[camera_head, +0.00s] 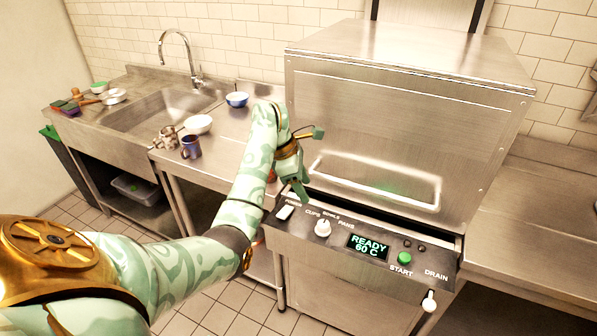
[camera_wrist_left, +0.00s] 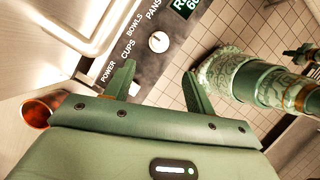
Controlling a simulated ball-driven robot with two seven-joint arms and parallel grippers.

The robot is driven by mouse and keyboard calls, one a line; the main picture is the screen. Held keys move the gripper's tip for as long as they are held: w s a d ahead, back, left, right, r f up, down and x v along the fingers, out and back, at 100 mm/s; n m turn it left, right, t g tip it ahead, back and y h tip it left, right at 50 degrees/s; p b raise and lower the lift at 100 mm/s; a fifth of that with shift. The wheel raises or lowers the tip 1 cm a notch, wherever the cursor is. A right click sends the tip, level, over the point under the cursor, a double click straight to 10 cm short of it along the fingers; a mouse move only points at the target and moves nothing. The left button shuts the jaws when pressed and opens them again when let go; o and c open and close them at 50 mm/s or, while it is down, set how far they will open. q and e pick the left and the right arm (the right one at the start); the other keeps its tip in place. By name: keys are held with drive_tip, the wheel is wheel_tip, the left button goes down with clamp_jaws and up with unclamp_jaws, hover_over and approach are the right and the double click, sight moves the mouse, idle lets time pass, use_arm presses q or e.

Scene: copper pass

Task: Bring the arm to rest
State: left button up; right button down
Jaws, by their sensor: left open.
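My left arm reaches from the lower left of the head view to the dishwasher. My left gripper (camera_head: 298,186) is open and empty, in front of the steel hood (camera_head: 400,140) and just above the left end of the control panel (camera_head: 333,241). In the left wrist view the gripper (camera_wrist_left: 158,86) has its two green fingers apart, with the panel's dial (camera_wrist_left: 158,42) beyond them and nothing between them. The hood is down behind the panel. The display (camera_head: 368,245) reads READY 60 C. My right gripper cannot be made out.
A blue mug (camera_head: 190,147), a white bowl (camera_head: 198,124) and a blue bowl (camera_head: 237,99) stand on the counter left of the machine, near the sink (camera_head: 160,110). A copper-red vessel (camera_wrist_left: 38,113) is close beside the gripper. The right counter (camera_head: 535,215) is mostly bare.

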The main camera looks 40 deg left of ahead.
use_arm(q)
drive_tip(key=shift+v, duration=1.1)
